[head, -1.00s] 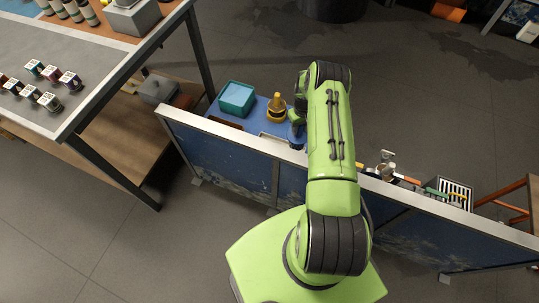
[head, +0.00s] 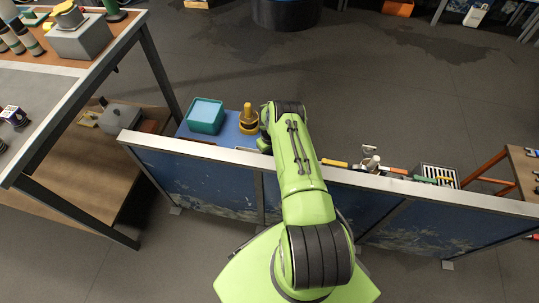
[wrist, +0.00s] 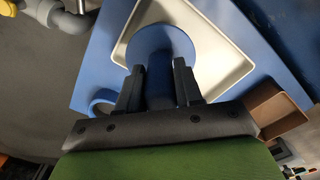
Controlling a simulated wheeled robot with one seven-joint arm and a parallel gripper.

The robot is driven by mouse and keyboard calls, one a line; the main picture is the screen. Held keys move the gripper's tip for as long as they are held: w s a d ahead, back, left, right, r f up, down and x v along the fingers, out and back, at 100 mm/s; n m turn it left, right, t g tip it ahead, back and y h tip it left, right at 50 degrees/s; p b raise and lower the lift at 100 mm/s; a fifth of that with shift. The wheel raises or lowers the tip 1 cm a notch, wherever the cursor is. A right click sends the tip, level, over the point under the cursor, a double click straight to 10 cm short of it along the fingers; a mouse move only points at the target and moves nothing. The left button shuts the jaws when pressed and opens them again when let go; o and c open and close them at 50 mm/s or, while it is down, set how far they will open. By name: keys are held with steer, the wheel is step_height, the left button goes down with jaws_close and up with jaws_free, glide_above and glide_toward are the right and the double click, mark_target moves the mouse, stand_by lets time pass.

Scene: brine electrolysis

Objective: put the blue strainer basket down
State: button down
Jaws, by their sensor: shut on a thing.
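The blue strainer basket (wrist: 162,45) is in the wrist view, with a round blue top and a darker blue part running down between my fingers. My gripper (wrist: 158,85) is shut on that darker part. The basket is over a cream tray (wrist: 222,85) on a blue surface (wrist: 285,50); I cannot tell whether it touches the tray. In the head view my arm hides the gripper and the basket.
The blue surface (head: 228,133) also bears a teal box (head: 206,115) and a yellow knobbed object (head: 248,120). A blue partition (head: 200,182) stands between my base and it. A brown box (wrist: 272,112) and a blue ring (wrist: 97,101) flank my gripper. A workbench (head: 75,105) is at left.

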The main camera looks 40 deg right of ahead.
steer(key=c, duration=0.7)
jaws_free()
steer(key=shift+f, duration=0.1)
steer(key=shift+c, duration=0.2)
